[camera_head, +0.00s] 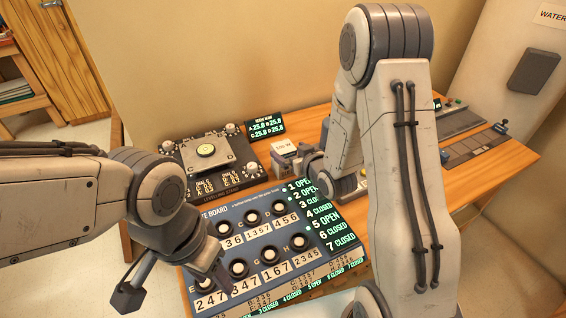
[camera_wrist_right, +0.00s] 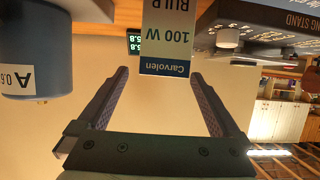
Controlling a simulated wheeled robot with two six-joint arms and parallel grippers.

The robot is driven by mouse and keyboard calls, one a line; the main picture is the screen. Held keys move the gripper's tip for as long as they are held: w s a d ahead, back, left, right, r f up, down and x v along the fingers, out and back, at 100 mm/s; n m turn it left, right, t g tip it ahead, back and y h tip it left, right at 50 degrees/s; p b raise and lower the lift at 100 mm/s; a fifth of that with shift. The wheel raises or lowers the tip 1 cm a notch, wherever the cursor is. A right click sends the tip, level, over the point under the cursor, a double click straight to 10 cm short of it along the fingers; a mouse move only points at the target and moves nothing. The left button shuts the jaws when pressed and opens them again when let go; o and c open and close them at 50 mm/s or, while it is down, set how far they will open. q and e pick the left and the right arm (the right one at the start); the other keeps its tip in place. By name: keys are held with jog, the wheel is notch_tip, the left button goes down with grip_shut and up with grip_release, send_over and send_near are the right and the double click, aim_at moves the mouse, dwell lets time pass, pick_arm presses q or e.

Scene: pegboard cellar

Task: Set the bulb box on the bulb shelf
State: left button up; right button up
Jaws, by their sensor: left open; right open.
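The bulb box (camera_head: 285,147) is a small pale box standing on the wooden table behind the blue board. In the right wrist view the bulb box (camera_wrist_right: 167,38) shows its "Carvolen 100 W BULB" label upside down. My right gripper (camera_wrist_right: 160,73) is open, with its fingertips on either side of the box's near end and a visible gap at each side. In the head view my right gripper (camera_head: 312,163) is partly hidden by its own arm. My left gripper (camera_head: 217,283) hangs open and empty over the blue board's left part. I cannot make out a bulb shelf.
The blue board (camera_head: 262,219) with knobs and number cards fills the table front. A levelling stand (camera_head: 208,153) is left of the box. A grey-blue cylinder (camera_wrist_right: 38,50) stands beside the box in the wrist view. A panel (camera_head: 475,148) lies at the right.

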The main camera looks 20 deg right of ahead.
aim_at(283, 146)
jog(key=shift+x, duration=0.8)
jog(key=p+x, duration=0.2)
jog(key=x, duration=0.2)
jog(key=shift+w+a+r, duration=0.1)
jog(key=shift+w+a, duration=0.1)
jog(key=shift+a, duration=0.05)
jog(key=shift+w+a+f, duration=0.1)
jog(key=shift+w+f, duration=0.15)
jog(key=shift+w, duration=0.15)
jog(key=c, duration=1.5)
jog(key=shift+o, duration=0.2)
jog(key=shift+r, duration=0.2)
